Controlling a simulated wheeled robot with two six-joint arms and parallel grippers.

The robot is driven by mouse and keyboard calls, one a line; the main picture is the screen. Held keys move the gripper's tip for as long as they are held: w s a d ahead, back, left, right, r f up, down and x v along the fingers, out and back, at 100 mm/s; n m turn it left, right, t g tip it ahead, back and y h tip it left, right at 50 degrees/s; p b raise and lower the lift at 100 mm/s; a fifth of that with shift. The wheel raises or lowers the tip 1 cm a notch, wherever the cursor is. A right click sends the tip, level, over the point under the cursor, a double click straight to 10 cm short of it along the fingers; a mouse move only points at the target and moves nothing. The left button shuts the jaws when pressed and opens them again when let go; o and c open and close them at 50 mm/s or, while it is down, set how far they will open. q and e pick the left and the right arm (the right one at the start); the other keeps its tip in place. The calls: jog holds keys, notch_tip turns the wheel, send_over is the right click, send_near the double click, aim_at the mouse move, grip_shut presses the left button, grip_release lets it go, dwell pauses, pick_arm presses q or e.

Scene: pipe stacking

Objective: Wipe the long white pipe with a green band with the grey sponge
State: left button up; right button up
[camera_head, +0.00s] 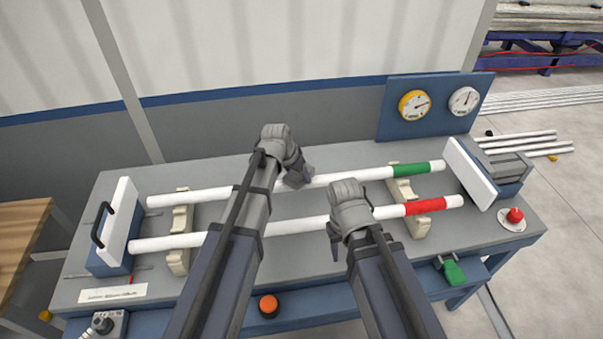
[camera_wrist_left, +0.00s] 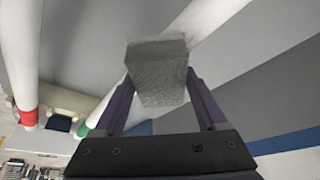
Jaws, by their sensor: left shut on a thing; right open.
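The long white pipe with a green band (camera_head: 350,175) lies across the rear of the supports, with its green band near the right end. My left gripper (camera_head: 297,178) is over the middle of this pipe. In the left wrist view its fingers are shut on the grey sponge (camera_wrist_left: 158,72), which overlaps the green-banded pipe (camera_wrist_left: 212,20); firm contact cannot be told. In the head view the sponge is mostly hidden by the gripper. My right gripper (camera_head: 350,222) is open, above and near the red-banded pipe, with no object visible in it.
A white pipe with a red band (camera_head: 290,226) lies parallel in front. Cream supports (camera_head: 180,228) hold both pipes. White end plates (camera_head: 470,172) stand at the bench's sides. A gauge panel (camera_head: 440,112) is at the back right. A red button (camera_head: 515,216) sits at right.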

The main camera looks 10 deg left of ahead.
aim_at(285, 175)
pick_arm(q)
jog(key=shift+s+a, duration=0.1)
jog(key=shift+a, duration=0.05)
jog(key=shift+s+a, duration=0.25)
jog(key=shift+a, duration=0.65)
jog(key=shift+s+a, duration=0.2)
jog(key=shift+a, duration=0.65)
jog(key=shift+s+a, duration=0.25)
jog(key=shift+a, duration=0.6)
jog(key=shift+s+a, duration=0.25)
jog(key=shift+a, duration=0.55)
jog(key=shift+a+r+p, duration=0.1)
jog(key=shift+r+p, duration=0.45)
jog(key=shift+p, duration=0.1)
notch_tip(285, 175, up, 5)
jog(key=p, duration=0.4)
jog(key=shift+f+p, duration=0.1)
jog(key=shift+p, duration=0.25)
